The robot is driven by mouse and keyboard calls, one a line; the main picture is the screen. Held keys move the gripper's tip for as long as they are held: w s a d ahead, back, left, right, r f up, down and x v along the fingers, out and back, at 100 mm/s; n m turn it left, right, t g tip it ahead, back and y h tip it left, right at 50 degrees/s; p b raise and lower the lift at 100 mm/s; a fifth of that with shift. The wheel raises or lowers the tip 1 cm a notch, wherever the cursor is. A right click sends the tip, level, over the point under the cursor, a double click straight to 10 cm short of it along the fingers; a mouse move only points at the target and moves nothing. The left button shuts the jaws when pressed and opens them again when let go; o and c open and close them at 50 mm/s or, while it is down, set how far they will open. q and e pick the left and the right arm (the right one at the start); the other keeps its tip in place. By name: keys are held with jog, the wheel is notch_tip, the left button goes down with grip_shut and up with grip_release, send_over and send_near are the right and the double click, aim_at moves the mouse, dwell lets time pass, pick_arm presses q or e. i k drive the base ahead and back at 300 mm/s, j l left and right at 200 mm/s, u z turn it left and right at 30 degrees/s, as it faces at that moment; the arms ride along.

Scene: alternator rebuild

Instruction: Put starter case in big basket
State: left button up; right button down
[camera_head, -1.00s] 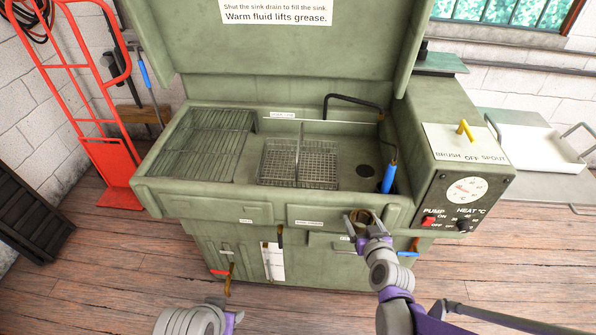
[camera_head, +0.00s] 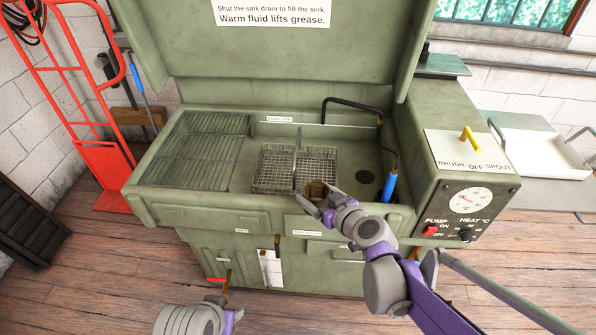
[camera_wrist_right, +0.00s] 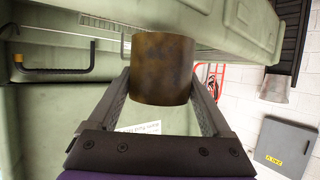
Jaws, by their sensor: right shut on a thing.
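The starter case, a brown, worn metal cylinder (camera_head: 316,189), is held by my right gripper (camera_head: 318,205) over the front rim of the sink. In the right wrist view the case (camera_wrist_right: 162,68) sits between the two fingers, which are shut on its sides. Two wire-mesh baskets, a left one (camera_head: 273,168) and a right one (camera_head: 318,165), stand side by side on the sink floor; I cannot tell which is the big basket. The case is at the near side of the right basket, partly overlapping it in the head view.
The green parts washer's front rim (camera_head: 180,205) and raised lid (camera_head: 270,60) bound the sink. A wire rack (camera_head: 205,150) is at left. A blue-handled brush (camera_head: 389,187) and black hose are at right. The sink floor right of the baskets is clear.

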aim_at(315, 173)
jog(key=i, duration=0.85)
